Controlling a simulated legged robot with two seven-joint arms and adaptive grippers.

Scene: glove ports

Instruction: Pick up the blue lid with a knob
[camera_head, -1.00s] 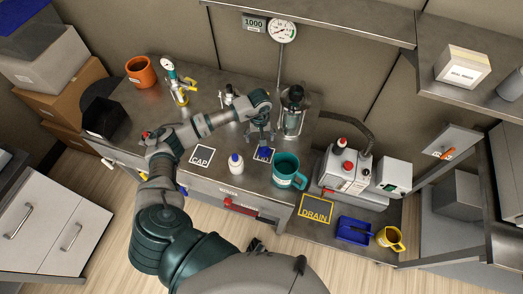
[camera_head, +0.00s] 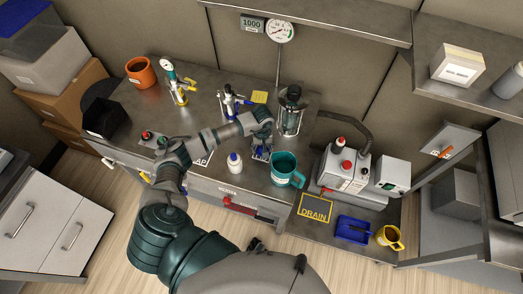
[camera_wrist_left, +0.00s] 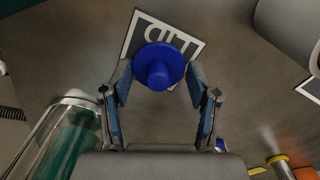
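The blue lid (camera_wrist_left: 158,78) is round with a raised knob and shows in the left wrist view. It lies over a dark card (camera_wrist_left: 187,50) with a white border and the letters LID. My left gripper (camera_wrist_left: 160,72) is open, with one finger on each side of the lid and a small gap showing. In the head view my left gripper (camera_head: 261,154) points down at the counter just left of the teal mug. There the gripper mostly hides the lid and its card. My right gripper is not in view.
On the counter (camera_head: 215,100), the teal mug (camera_head: 286,170) stands close to the right of my gripper and a white bottle (camera_head: 235,163) to its left. A glass vessel (camera_head: 291,110) stands behind. A grey machine (camera_head: 344,172) is further right.

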